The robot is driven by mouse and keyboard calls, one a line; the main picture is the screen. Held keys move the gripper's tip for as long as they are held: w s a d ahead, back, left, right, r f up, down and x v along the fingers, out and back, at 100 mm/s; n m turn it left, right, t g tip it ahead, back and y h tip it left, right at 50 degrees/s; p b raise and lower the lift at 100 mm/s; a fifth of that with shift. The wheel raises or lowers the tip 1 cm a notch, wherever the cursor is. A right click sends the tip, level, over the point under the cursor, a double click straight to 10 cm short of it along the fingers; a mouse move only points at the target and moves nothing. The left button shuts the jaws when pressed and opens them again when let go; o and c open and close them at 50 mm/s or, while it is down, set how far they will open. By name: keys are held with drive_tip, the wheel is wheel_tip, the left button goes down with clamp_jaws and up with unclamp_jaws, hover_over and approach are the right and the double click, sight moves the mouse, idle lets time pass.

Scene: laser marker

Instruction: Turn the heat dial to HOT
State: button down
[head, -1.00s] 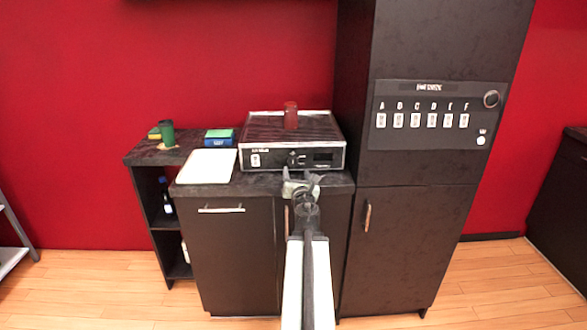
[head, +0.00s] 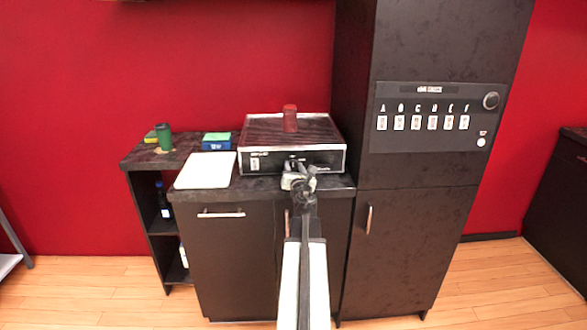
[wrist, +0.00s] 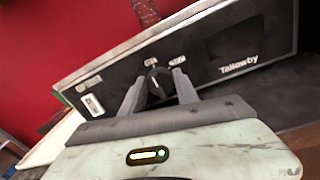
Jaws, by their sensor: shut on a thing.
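The black heat dial (wrist: 155,78) sits on the dark front panel of a box-shaped appliance (head: 325,160) on the counter. In the wrist view it has a light pointer mark and small labels at its upper left and upper right, too blurred to read. My gripper (wrist: 159,84) is shut on the dial, one finger on each side. In the head view my gripper (head: 299,170) reaches the panel's lower middle and hides the dial. The wrist view shows the panel tilted, with printed lettering at its right and a white switch (wrist: 93,104) at its left.
A red cup (head: 290,118) stands on the appliance. A tall cabinet (head: 408,230) with a switch panel (head: 430,140) rises at the right.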

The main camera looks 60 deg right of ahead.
drive_tip(key=shift+a+f+m, duration=0.1)
drive_tip(key=shift+a+m, duration=0.05)
drive_tip(key=shift+m, duration=0.15)
drive_tip(key=m+b, duration=0.1)
drive_tip(key=m, duration=0.3)
drive_tip(key=shift+f+m, duration=0.1)
drive_tip(key=shift+m, duration=0.3)
drive_tip(key=m+h+b, duration=0.1)
drive_tip(key=m, duration=0.5)
drive_tip(key=shift+f+m, duration=0.1)
drive_tip(key=shift+m, duration=0.2)
drive_tip(key=m, duration=0.6)
drive_tip(key=shift+m+g+h, duration=0.3)
drive_tip(key=shift+m+g, duration=0.1)
drive_tip(key=m, duration=0.6)
drive_tip(key=shift+a+f+g, duration=0.1)
drive_tip(key=shift+f+g, duration=0.05)
drive_tip(key=shift+g, duration=0.15)
drive_tip(key=shift+m, duration=0.4)
